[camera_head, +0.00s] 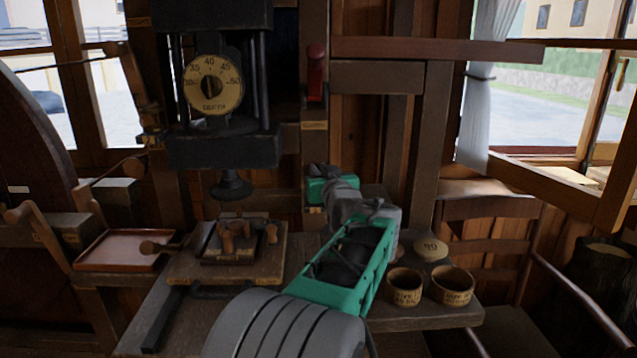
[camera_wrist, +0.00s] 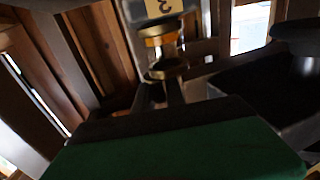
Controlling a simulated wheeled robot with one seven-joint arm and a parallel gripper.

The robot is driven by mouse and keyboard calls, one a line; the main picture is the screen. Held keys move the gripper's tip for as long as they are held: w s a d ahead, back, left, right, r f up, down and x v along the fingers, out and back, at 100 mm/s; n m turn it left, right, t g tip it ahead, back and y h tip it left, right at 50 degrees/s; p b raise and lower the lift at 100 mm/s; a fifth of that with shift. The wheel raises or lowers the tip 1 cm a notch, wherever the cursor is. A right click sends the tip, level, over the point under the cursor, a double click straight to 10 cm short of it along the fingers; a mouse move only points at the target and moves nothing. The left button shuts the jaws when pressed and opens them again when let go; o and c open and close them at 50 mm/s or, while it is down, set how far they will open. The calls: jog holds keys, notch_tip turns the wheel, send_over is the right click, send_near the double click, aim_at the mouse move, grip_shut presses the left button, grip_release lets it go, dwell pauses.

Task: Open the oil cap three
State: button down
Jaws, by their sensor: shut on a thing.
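Oil cap three (camera_wrist: 168,71) is a small brass-coloured lid in the wrist view. It sits by an amber and brass oil cup (camera_wrist: 160,44), below a cream tag (camera_wrist: 163,8) with a 3 that appears upside down. My gripper (camera_wrist: 160,90) is shut on the cap, with its dark fingers at the lid's edge. The lid's hinge and how far it is tilted cannot be made out. In the head view my arm and green wrist reach to the post right of the dial press and hide the cap and the fingertips.
A black press with a round dial (camera_head: 212,85) stands left of my arm. A red-handled lever (camera_head: 316,72) is above my wrist. A red tray (camera_head: 118,250) lies at left. Two labelled cups (camera_head: 404,288) (camera_head: 453,287) stand on the bench at right.

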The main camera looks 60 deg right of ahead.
jog(key=shift+d+n+t+y, duration=0.2)
jog(key=shift+n+t+y, duration=1.3)
jog(key=shift+t+y, duration=0.15)
jog(key=shift+y, duration=0.25)
jog(key=c, duration=1.4)
grip_release()
jog(key=shift+w, duration=0.15)
